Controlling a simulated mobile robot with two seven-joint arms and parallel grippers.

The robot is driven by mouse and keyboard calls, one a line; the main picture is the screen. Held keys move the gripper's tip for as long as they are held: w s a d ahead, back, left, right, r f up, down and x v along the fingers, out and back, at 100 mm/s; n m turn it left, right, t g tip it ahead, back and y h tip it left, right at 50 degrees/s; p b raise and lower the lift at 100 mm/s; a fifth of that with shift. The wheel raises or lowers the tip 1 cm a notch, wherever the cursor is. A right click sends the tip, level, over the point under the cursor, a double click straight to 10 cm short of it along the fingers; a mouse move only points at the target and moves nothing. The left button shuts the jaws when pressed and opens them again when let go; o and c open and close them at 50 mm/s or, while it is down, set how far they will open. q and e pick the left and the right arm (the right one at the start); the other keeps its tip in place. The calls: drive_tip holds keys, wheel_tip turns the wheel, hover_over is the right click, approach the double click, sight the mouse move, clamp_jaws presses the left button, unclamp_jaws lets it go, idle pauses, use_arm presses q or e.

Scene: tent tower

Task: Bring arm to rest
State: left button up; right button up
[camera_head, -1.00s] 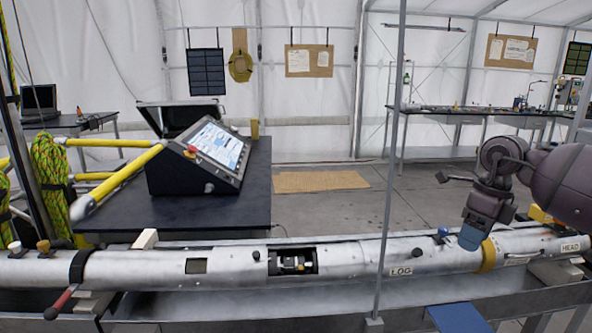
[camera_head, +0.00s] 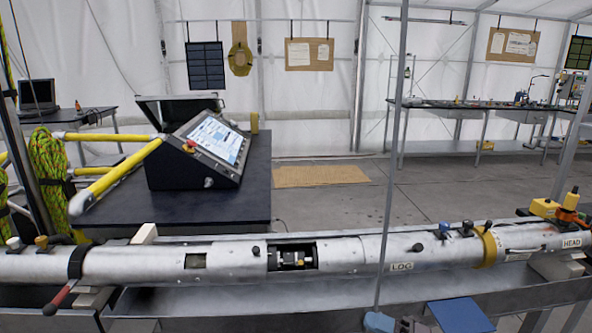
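The long silver tube (camera_head: 140,264) lies across its support in front of me, with an open window (camera_head: 292,257) near its middle. A blue tip (camera_head: 378,321) and a dark part beside it show at the bottom edge, right of centre; they look like the end of my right gripper. Most of it is cut off by the frame, so its opening is hidden. It is below and apart from the tube. My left arm and gripper are out of view.
A thin upright pole (camera_head: 391,150) stands in front of the tube. A control console (camera_head: 200,150) sits on a dark table (camera_head: 240,205) behind it. Yellow and orange pieces (camera_head: 558,207) are at the tube's HEAD end. A blue panel (camera_head: 459,316) lies at the lower right.

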drive_tip(key=s+d+f+m+t+h, duration=0.1)
drive_tip(key=s+d+f+m+h, duration=0.6)
drive_tip(key=m, duration=0.7)
drive_tip(key=s+d+f+m+t+h, duration=0.2)
drive_tip(key=s+d+f+m+h, duration=0.4)
drive_tip(key=s+f+m+h, duration=0.5)
wheel_tip(320, 180, down, 4)
drive_tip(key=s+m, duration=0.2)
drive_tip(key=m, duration=0.2)
drive_tip(key=shift+d, duration=0.4)
drive_tip(key=shift+c, duration=0.2)
